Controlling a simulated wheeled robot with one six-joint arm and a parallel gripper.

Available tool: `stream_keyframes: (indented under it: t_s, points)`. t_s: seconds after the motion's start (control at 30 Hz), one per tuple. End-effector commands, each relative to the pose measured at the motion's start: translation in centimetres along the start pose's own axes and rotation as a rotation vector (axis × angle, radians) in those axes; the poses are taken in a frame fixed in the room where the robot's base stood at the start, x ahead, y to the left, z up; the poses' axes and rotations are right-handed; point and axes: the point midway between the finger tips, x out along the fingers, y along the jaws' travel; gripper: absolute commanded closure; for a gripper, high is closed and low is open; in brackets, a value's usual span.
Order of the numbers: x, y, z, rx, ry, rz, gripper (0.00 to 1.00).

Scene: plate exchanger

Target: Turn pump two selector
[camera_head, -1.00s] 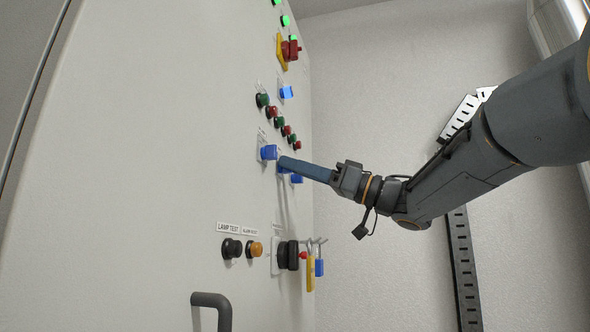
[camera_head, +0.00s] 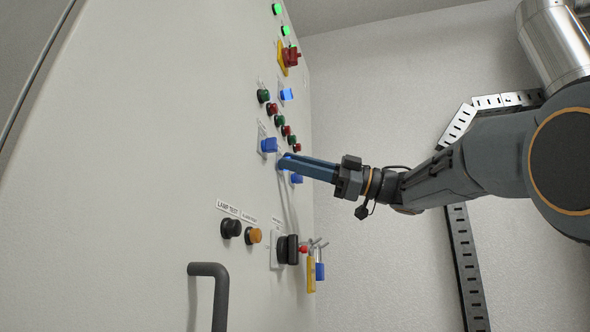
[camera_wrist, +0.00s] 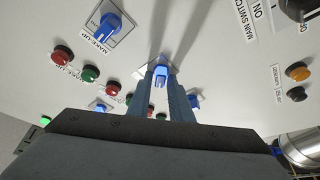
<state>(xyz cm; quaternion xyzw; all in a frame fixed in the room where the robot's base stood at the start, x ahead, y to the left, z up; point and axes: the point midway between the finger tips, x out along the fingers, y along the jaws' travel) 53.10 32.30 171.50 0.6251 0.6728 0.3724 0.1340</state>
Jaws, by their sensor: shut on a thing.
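Blue selector knobs sit on the pale cabinet front (camera_head: 130,150). My gripper (camera_head: 284,163) reaches in from the right, its long blue-grey fingers pointing at the panel. In the wrist view, my gripper (camera_wrist: 161,78) is shut on a blue selector knob (camera_wrist: 161,71) on a white plate. In the head view the fingers cover most of that knob. I cannot read its label, so I cannot tell if it is pump two. Another blue selector (camera_head: 269,146) is just left of the fingertips, and one more (camera_head: 296,179) is just below them.
Red and green buttons (camera_head: 286,130) sit close above the fingers. A red and yellow switch (camera_head: 290,57) is higher up. Below are a black lamp test button (camera_head: 231,228), an amber button (camera_head: 253,236), a black rotary switch (camera_head: 287,250) with padlocks, and a grey handle (camera_head: 210,270).

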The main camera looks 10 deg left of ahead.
Motion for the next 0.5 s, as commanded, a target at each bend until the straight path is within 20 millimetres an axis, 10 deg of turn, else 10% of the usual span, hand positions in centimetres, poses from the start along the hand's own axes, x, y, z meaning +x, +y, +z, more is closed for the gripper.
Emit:
stream_keyframes:
  t_s: [0.5]
  points:
    - [-0.03, -0.04, 0.16, -0.062, -0.002, -0.028, 1.00]
